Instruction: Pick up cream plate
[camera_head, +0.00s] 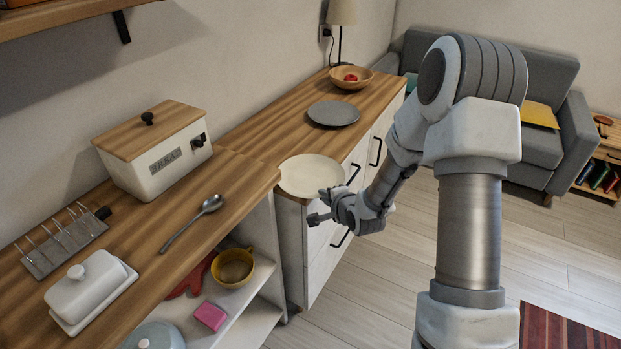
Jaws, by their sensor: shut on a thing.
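The cream plate (310,174) is a flat round plate at the near end of the wooden counter, close to its front edge. My gripper (323,205) is at the plate's near right rim and is shut on it. The fingers are small in this view, and the exact grip on the rim is partly hidden. The plate looks about level. I cannot tell whether it touches the counter or is slightly above it.
A grey plate (333,113) and a wooden bowl (351,77) with a red item sit farther back on the counter (262,135). A bread box (155,150), spoon (193,222), toast rack (62,240) and butter dish (91,290) stand left.

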